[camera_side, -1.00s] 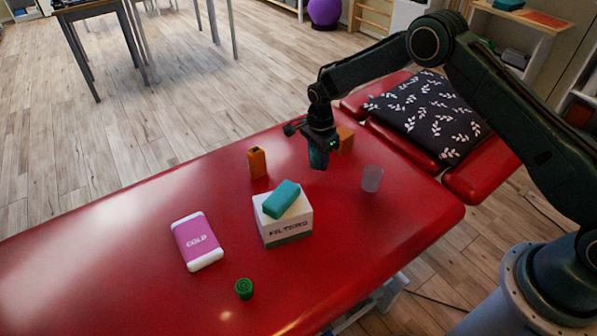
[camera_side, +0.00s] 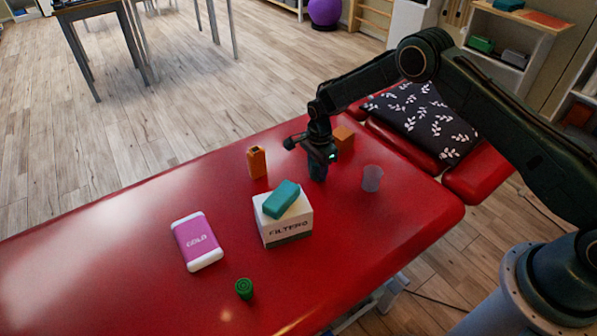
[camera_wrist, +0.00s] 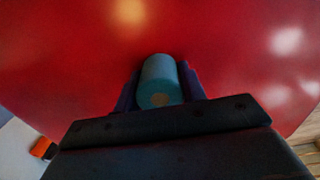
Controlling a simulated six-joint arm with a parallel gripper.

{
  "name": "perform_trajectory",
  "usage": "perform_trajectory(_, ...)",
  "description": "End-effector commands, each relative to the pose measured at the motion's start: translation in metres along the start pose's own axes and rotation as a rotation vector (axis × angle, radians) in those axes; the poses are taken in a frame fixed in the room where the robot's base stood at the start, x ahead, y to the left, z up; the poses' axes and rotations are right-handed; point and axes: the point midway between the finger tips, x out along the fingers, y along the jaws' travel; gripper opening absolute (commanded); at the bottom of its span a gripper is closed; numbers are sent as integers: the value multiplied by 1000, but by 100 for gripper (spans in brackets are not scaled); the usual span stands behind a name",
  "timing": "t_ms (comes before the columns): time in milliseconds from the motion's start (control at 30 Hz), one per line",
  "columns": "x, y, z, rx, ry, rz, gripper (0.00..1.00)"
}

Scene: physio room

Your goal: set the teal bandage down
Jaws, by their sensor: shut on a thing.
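The teal bandage is a roll (camera_wrist: 160,82) held between the two fingers of my gripper (camera_wrist: 160,92) in the wrist view. In the side view my gripper (camera_side: 317,172) points down over the red treatment table (camera_side: 130,215), between the orange bottle and the clear cup. There the bandage is mostly hidden by the gripper and dark. It is low, at or close to the table top; I cannot tell whether it touches. The gripper is shut on it.
An orange bottle (camera_side: 257,162) stands left of the gripper, an orange block (camera_side: 344,137) behind it, a clear cup (camera_side: 372,179) to its right. A white filters box (camera_side: 285,229) with a teal block (camera_side: 281,198) on top is in front. A pink cold pack (camera_side: 197,241) and green cap (camera_side: 244,288) lie farther left.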

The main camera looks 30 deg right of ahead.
Motion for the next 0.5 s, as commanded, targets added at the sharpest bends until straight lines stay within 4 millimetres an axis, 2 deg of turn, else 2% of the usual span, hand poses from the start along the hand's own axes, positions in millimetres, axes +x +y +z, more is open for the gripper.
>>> perform_trajectory(33, 1, 0, 0, 0, 0, 0, 18)
perform_trajectory(67, 1, 0, 0, 0, 0, 0, 46)
perform_trajectory(133, 1, 0, 0, 0, 0, 0, 60)
perform_trajectory(167, 1, 0, 0, 0, 0, 0, 62)
perform_trajectory(500, 0, 0, 0, 0, 0, 0, 62)
